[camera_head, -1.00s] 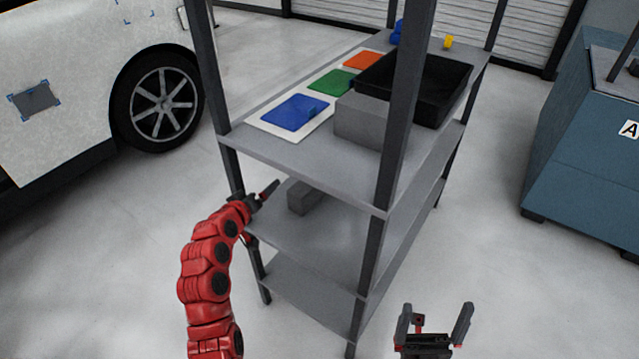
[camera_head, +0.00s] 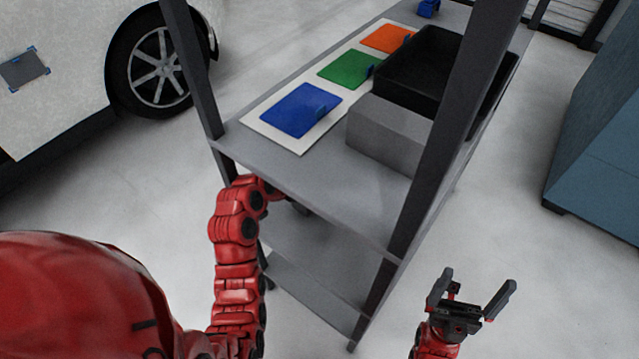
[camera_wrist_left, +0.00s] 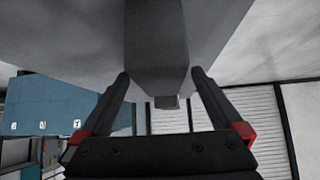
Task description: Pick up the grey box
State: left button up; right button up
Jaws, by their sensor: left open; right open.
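A grey box (camera_wrist_left: 155,35) shows in the left wrist view, on a grey surface, between the two fingers of my left gripper (camera_wrist_left: 160,73). The fingers are apart, one on each side of the box; whether they touch it I cannot tell. In the head view my left arm reaches under the top shelf, which hides most of the gripper and the box there. Another, larger grey box (camera_head: 388,133) stands on the top shelf beside a black bin. My right gripper (camera_head: 478,280) is open and empty, to the right of the rack.
The rack's dark posts (camera_head: 445,130) and top shelf (camera_head: 330,185) are close around my left arm. A black bin (camera_head: 425,75) and a white board with blue (camera_head: 300,110), green and orange sheets lie on top. A car stands left, a blue cabinet (camera_head: 605,130) right.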

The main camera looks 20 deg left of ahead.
pick_arm(q)
jog(key=x, duration=0.6)
jog(key=shift+r, duration=0.1)
grip_shut()
dwell(0.4)
